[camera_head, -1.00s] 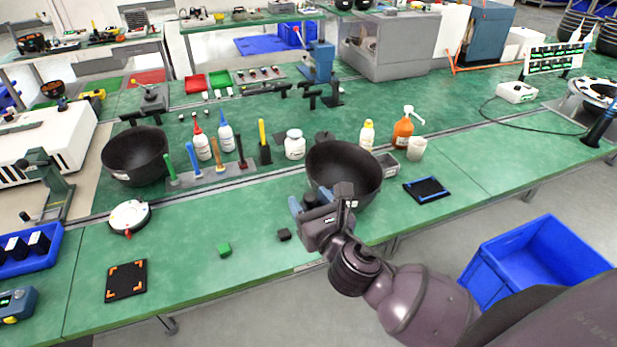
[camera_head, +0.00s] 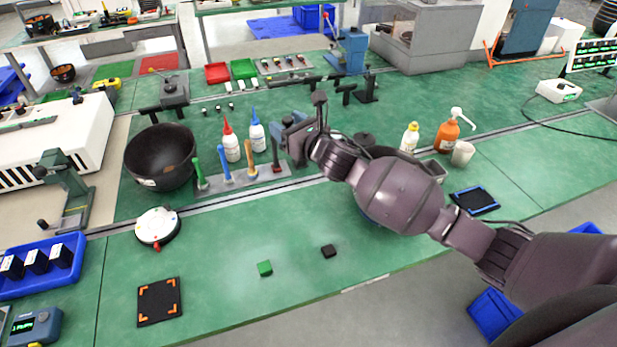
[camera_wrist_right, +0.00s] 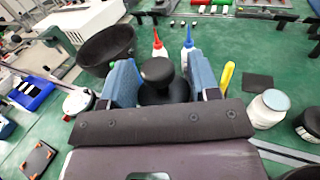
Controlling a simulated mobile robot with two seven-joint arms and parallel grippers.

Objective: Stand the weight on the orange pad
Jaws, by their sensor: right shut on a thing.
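The weight is a black knobbed piece in the right wrist view (camera_wrist_right: 160,80). My right gripper (camera_head: 289,133) is shut on it, with a blue finger on each side of the weight in the wrist view. The orange pad (camera_head: 160,301) is a flat black square with orange corner marks at the near left of the green bench. It is bare and also shows at the lower left of the wrist view (camera_wrist_right: 38,160). The gripper is well to the right of and behind it. My left gripper is out of view.
A white round device (camera_head: 158,228), a green block (camera_head: 265,268) and a black block (camera_head: 329,251) lie near the pad. A black bowl (camera_head: 160,158) and a tool holder (camera_head: 238,179) stand behind. A blue-marked pad (camera_head: 475,200) lies at right.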

